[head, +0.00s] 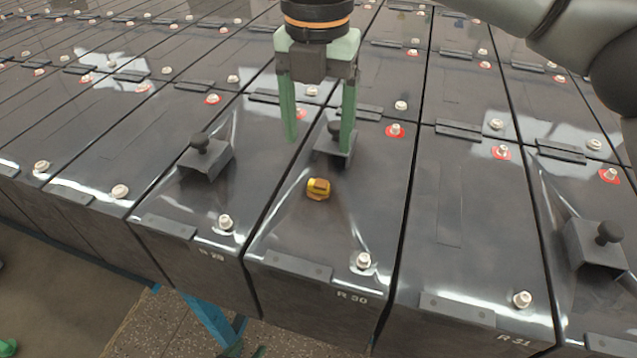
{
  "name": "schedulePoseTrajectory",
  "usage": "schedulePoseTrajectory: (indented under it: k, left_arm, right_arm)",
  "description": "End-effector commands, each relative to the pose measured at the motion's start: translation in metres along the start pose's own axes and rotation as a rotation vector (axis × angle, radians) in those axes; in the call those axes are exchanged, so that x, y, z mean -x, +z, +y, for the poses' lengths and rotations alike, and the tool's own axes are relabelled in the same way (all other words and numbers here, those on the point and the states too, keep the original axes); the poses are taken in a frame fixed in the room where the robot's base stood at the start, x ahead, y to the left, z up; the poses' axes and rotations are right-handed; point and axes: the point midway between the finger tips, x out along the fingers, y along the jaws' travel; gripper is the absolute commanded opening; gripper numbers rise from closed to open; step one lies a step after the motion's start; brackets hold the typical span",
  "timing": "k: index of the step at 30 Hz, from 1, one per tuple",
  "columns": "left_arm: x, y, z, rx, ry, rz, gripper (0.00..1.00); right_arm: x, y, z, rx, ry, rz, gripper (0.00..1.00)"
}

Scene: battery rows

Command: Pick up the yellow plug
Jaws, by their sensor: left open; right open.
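The yellow plug (318,189) is a small golden-orange cap on top of the battery marked R 30 (300,225), near the middle of the view. My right gripper (319,146) points down from the top, its two green fingers apart with nothing held between them. It appears just behind and above the plug in the picture. Its right finger overlaps a black knobbed block (335,130); I cannot tell whether they touch. Of my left gripper (8,346), only a green bit shows at the lower left edge, away from the plug.
Rows of dark batteries with white-topped terminals fill the view. Other black knobbed blocks stand on the batteries to the left (205,157) and right (597,245). A terminal (363,260) stands in front of the plug. Floor and a blue support (207,318) show below.

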Motion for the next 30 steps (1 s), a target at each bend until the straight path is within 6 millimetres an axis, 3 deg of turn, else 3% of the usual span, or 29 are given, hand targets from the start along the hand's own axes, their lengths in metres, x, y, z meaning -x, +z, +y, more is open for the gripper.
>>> schedulePoseTrajectory:
  k: [3,11,18,28,30]
  left_arm:
    - [-0.001,0.002,0.001,0.000,0.003,-0.005,0.50]
    - [-0.001,-0.001,0.003,-0.001,0.007,0.001,0.50]
    - [-0.001,-0.004,0.002,-0.002,0.006,0.008,0.50]
    - [-0.001,-0.005,0.002,-0.003,0.005,0.011,0.50]
    - [-0.001,-0.005,0.002,-0.003,0.005,0.012,0.50]
  right_arm:
    - [-0.021,0.000,-0.001,0.001,0.000,0.001,0.75]
    - [-0.042,0.000,-0.001,0.000,0.000,0.001,0.75]
    - [-0.077,0.000,-0.002,0.001,0.000,0.001,0.75]
    - [-0.086,0.000,-0.001,0.000,0.002,0.000,0.75]
    - [-0.086,0.000,-0.001,0.000,0.002,0.000,0.68]
